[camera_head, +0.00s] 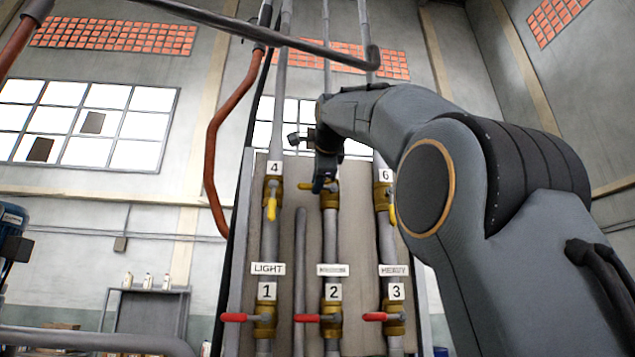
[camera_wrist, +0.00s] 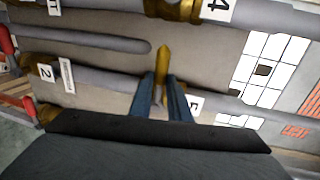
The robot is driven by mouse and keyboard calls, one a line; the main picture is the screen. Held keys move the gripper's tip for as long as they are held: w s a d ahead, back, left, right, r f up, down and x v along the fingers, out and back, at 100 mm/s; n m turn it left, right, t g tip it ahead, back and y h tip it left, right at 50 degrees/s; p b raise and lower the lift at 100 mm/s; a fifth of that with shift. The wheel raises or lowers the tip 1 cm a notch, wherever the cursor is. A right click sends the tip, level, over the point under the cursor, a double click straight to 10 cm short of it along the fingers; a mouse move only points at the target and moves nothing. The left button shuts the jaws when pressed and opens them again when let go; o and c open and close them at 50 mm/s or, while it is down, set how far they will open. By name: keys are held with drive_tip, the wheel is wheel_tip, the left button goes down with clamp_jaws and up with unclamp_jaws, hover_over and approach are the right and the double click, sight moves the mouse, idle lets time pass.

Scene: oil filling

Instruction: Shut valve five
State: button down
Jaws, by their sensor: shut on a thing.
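The handle points across the pipe, toward valve four's pipe. The label 5 (camera_wrist: 194,103) shows partly beside the right finger. My gripper hides most of the valve body there.
Valve four (camera_head: 271,195), with its yellow handle pointing down, is to the left. Valve six (camera_head: 384,197) is to the right. Red-handled valves one (camera_head: 265,318), two (camera_head: 331,318) and three (camera_head: 394,318) sit below. A short vertical pipe (camera_head: 300,280) stands between the left and middle pipes.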

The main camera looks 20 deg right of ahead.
drive_tip(key=shift+r, duration=0.1)
drive_tip(key=c, duration=1.7)
unclamp_jaws()
drive_tip(key=shift+o, duration=0.2)
drive_tip(key=shift+s, duration=0.1)
drive_tip(key=b+v, duration=0.2)
drive_tip(key=v, duration=0.5)
drive_tip(key=shift+s+b, duration=0.3)
